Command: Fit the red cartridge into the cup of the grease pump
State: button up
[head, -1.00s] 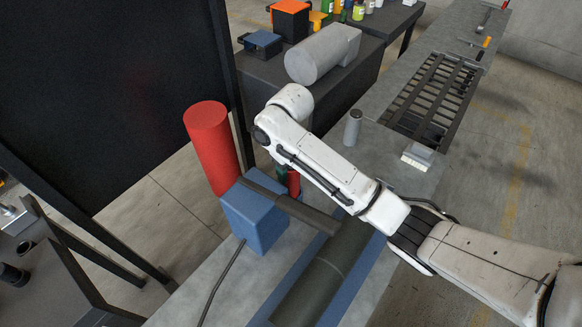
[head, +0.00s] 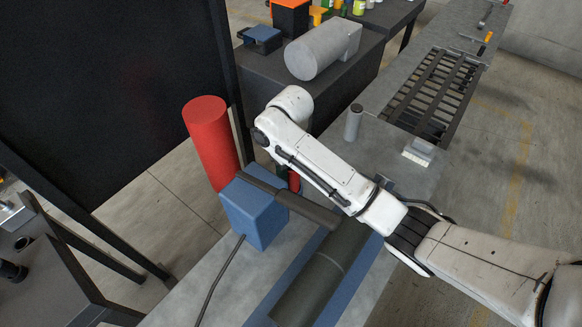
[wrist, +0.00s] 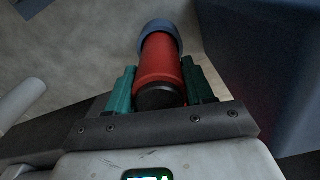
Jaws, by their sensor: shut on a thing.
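The red cartridge (wrist: 160,62) is between the green fingers of my gripper (wrist: 158,72) in the wrist view. Its black end (wrist: 161,97) faces my wrist. Its far end meets a blue-grey round cup (wrist: 160,29); I cannot tell how deep it sits inside. The cartridge looks roughly in line with the cup. In the head view only a sliver of the red cartridge (head: 294,181) shows behind my arm, beside a blue box-shaped body (head: 254,216); the cup and fingers are hidden there.
The blue body (wrist: 268,55) stands close on the right in the wrist view. A large red cylinder (head: 211,145) stands behind it in the head view. A dark cylinder (head: 318,275) lies in front. A grey canister (head: 353,123) stands on the bench.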

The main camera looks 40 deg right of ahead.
jog(key=shift+f+b, duration=0.45)
jog(key=shift+f, duration=0.7)
jog(key=o, duration=1.3)
jog(key=shift+r, duration=0.1)
notch_tip(320, 180, up, 9)
jog(key=p, duration=0.3)
jog(key=shift+r, duration=0.1)
jog(key=shift+r+p, duration=0.6)
jog(key=shift+r, duration=0.15)
